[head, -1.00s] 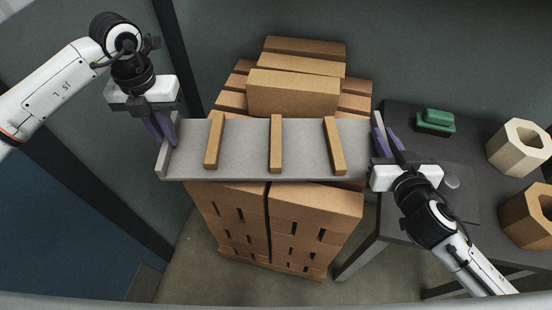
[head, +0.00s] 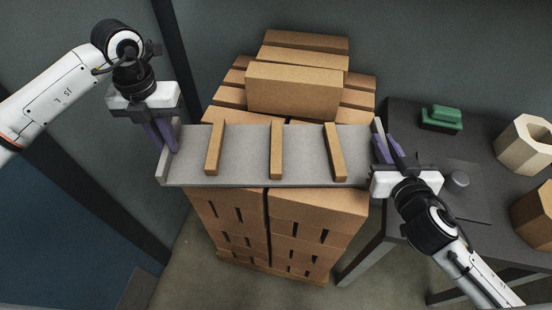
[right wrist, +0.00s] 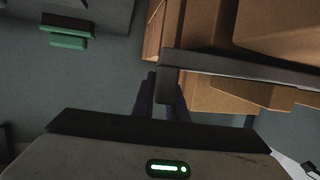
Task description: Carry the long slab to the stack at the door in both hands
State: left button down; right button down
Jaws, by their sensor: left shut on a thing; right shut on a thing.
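The long grey slab (head: 248,160) has raised ends and bears three narrow wooden strips (head: 276,150). In the head view it lies across the picture, in front of and over part of the brick stack (head: 293,90). My left gripper (head: 168,138) is shut on the slab's left raised end. My right gripper (head: 382,145) is shut on its right raised end. In the right wrist view the right fingers (right wrist: 162,98) hold the slab's end (right wrist: 168,85). I cannot tell how far above the bricks the slab is.
A dark table (head: 405,125) stands at the right, close to my right gripper. It holds a green object (head: 441,118) and hollow hexagonal blocks (head: 524,145). A blue panel (head: 50,220) and dark post (head: 170,40) are at the left. Bare floor (head: 200,265) shows below.

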pick_arm(q)
jog(key=shift+w+f, duration=0.1)
jog(key=shift+f, duration=0.15)
pick_arm(e)
jog(key=shift+w+f, duration=0.1)
pick_arm(q)
jog(key=c, duration=2.1)
grip_release()
pick_arm(e)
jog(key=c, duration=2.1)
grip_release()
jog(key=shift+f, duration=0.2)
pick_arm(q)
jog(key=o, duration=0.3)
pick_arm(e)
jog(key=o, duration=0.3)
pick_arm(q)
jog(key=shift+o, duration=0.2)
pick_arm(e)
jog(key=shift+o, duration=0.2)
jog(key=shift+s, duration=0.2)
pick_arm(q)
notch_tip(320, 180, up, 12)
pick_arm(e)
jog(key=v, duration=1.2)
jog(key=shift+r, duration=0.1)
